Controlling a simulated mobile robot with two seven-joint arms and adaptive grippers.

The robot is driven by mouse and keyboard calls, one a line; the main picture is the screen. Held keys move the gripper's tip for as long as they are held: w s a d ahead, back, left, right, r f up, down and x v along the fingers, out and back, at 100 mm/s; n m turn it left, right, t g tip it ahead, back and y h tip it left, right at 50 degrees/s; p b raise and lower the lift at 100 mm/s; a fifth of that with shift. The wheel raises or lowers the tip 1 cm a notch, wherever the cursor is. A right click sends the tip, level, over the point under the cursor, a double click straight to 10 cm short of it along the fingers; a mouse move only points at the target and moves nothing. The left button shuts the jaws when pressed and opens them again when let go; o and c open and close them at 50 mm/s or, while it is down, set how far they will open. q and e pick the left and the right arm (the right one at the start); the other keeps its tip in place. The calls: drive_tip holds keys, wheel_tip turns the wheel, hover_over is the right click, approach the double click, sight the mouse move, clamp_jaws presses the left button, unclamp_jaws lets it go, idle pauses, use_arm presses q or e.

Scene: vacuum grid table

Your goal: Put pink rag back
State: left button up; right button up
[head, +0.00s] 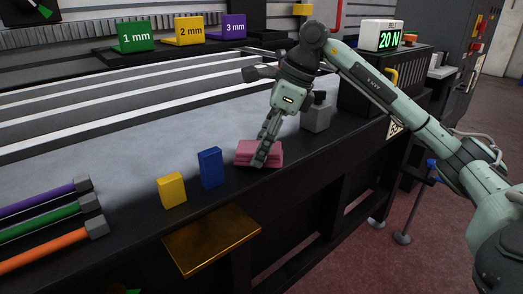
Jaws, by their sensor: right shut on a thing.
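The pink rag (246,154) is a folded stack lying at the front edge of the table, right of the blue block. My right gripper (262,160) reaches down onto it from above, with its fingers shut on the rag. The fingers cover part of the rag's right half. The rag appears to rest on the table's dark front ledge. My left gripper is not in view.
A blue block (210,168) and a yellow block (171,190) stand left of the rag. A grey box (316,118) stands to its right. Purple, green and orange rods (45,237) lie at left. A brass tray (212,240) juts out below the edge.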

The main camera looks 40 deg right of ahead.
drive_tip(key=shift+f, duration=0.3)
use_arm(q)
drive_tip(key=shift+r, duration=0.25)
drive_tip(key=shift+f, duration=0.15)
use_arm(e)
drive_tip(key=shift+f, duration=0.1)
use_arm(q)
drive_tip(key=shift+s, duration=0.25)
use_arm(e)
drive_tip(key=o, duration=1)
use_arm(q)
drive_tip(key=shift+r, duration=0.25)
use_arm(e)
drive_tip(key=shift+d+r, duration=0.1)
drive_tip(key=shift+r, duration=0.3)
drive_tip(key=p+v, duration=0.1)
drive_tip(key=v, duration=0.9)
drive_tip(key=shift+s+r, duration=0.1)
drive_tip(key=shift+r, duration=0.2)
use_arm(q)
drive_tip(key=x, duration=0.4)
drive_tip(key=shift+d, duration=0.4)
use_arm(e)
drive_tip(key=shift+s+d+r, duration=0.1)
drive_tip(key=shift+s+r, duration=0.05)
drive_tip(key=shift+r, duration=0.2)
